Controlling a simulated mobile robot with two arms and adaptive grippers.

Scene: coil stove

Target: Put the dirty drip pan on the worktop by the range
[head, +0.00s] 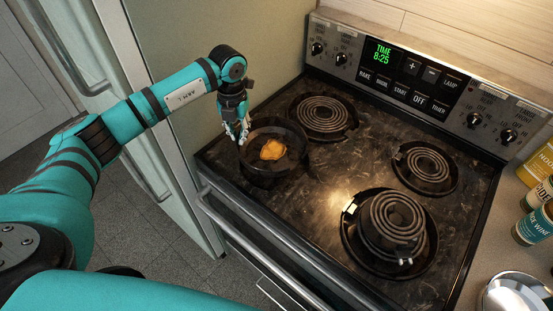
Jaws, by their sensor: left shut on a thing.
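The dirty drip pan (257,170) is a dark round bowl with an orange-yellow stain (272,149) inside. It is at the front left of the range (330,170), over the front-left burner place, with no coil in it. My left gripper (242,138) is shut on the pan's left rim. The pan's outer wall shows; I cannot tell how far it is raised. The worktop (496,240) beside the range is at the right edge. My right gripper is out of view.
Coils sit at the back left (320,114) and back right (428,164). The front-right coil (398,216) stands high, with metal ends showing. Bottles (534,226) and a shiny metal bowl (515,296) occupy the worktop. A control panel (425,80) rises behind the range.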

